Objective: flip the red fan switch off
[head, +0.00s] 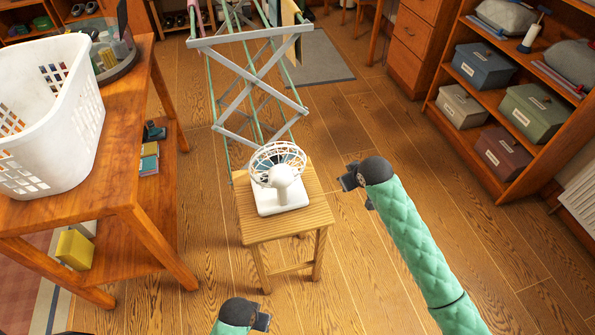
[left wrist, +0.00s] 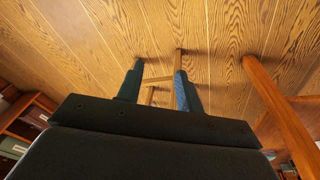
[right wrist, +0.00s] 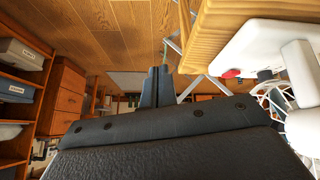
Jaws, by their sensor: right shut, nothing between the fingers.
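A small white fan (head: 283,176) stands on a wooden stool (head: 255,229) in the middle of the head view. Its white base (right wrist: 262,55) is at the right of the right wrist view, with the red switch (right wrist: 231,73) on the base's side. The switch does not show in the head view, and I cannot tell which way it is set. My right gripper (head: 347,179) is shut and empty, to the right of the stool, apart from the fan. Its closed fingers (right wrist: 156,84) point past the stool's edge. My left gripper (head: 263,322) is open and empty, low in front of the stool.
A wooden table (head: 133,165) with a white laundry basket (head: 75,130) stands at the left. A drying rack (head: 255,100) stands behind the stool. Shelves with storage boxes (head: 485,67) are at the right. The floor between stool and shelves is clear apart from my right arm.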

